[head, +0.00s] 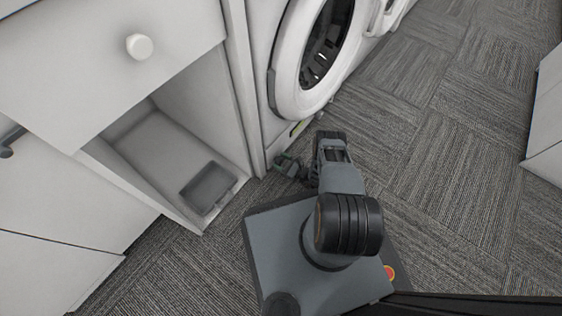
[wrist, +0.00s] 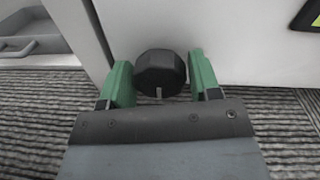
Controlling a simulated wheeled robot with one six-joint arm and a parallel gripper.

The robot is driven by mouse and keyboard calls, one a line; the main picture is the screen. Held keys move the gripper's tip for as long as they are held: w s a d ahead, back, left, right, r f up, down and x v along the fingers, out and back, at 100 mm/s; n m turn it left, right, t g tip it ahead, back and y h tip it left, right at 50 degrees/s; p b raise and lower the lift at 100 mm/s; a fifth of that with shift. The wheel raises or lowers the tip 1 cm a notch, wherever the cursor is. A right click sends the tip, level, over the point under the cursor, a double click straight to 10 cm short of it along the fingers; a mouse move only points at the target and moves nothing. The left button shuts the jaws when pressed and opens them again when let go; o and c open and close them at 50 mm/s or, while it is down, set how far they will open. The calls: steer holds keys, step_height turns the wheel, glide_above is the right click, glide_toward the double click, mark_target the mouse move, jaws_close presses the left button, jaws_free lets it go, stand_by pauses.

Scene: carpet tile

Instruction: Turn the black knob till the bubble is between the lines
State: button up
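The black knob (wrist: 160,72) is a dark, faceted round piece low at the front of the white machine in the wrist view, with a small light mark on its near lower edge. My gripper (wrist: 159,66) is open, its two green fingers on either side of the knob with a narrow gap on each side. In the head view my gripper (head: 288,163) is low beside the washing machine, and I cannot make out the knob there. Bubble and lines cannot be made out.
A white washing machine (head: 282,88) stands beside an open cabinet (head: 135,180) with a grey tray (head: 190,205) on its floor. The cabinet's side panel is close to my gripper's left. Carpet (head: 430,190) is clear to the right.

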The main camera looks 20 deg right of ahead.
steer(key=c, duration=0.5)
steer(key=shift+c, duration=0.2)
steer(key=shift+m, duration=0.3)
steer(key=m, duration=0.6)
steer(key=shift+m, duration=0.3)
steer(key=m, duration=0.5)
steer(key=shift+m+t, duration=0.3)
steer(key=shift+t, duration=0.1)
steer(key=m, duration=0.5)
steer(key=shift+f+m+t+h, duration=0.1)
steer(key=shift+m+t+h, duration=0.2)
steer(key=shift+w+d, duration=0.1)
steer(key=o, duration=0.9)
